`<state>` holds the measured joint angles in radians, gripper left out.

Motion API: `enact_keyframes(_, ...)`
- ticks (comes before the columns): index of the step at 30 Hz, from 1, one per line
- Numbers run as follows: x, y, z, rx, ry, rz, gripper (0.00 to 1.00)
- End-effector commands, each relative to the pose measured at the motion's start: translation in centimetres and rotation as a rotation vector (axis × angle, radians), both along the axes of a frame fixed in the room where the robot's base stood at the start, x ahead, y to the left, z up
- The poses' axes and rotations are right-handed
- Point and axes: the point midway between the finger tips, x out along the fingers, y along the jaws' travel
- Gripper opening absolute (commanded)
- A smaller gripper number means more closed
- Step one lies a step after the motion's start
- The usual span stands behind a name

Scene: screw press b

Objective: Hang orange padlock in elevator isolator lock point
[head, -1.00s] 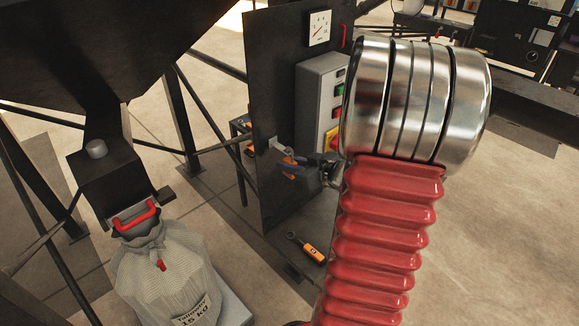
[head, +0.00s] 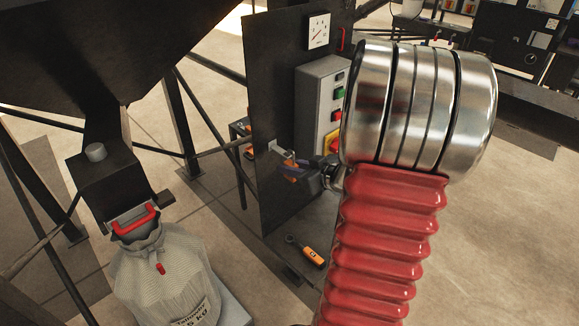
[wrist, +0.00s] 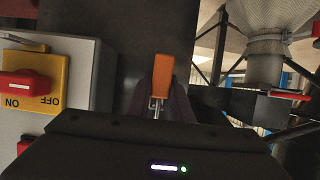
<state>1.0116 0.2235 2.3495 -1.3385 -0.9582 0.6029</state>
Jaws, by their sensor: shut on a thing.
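My gripper (head: 296,168) is shut on the orange padlock, beside the edge of the dark upright panel. In the wrist view the orange padlock (wrist: 163,75) stands out ahead of the dark jaws, with its metal shackle (wrist: 157,105) on the side nearer the jaws. In the head view only a small orange part of it shows. A red and yellow isolator switch (wrist: 30,84) marked ON and OFF is on the grey control box, left of the padlock in the wrist view. In the head view my arm partly hides this switch (head: 331,141). I cannot make out its lock point.
The dark panel (head: 270,90) carries a gauge (head: 318,31) and a small grey bracket (head: 279,148) close to my gripper. The grey control box (head: 318,95) has several buttons. An orange-handled tool (head: 312,256) lies low down. A filled sack (head: 165,270) stands at the lower left.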

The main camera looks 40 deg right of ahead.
Motion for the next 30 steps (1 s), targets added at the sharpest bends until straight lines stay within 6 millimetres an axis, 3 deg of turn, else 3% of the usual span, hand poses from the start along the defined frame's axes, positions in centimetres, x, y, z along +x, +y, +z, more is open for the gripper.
enact_keyframes(30, -2.1, 0.0, 0.0, -0.001, -0.001, 0.001, 0.0)
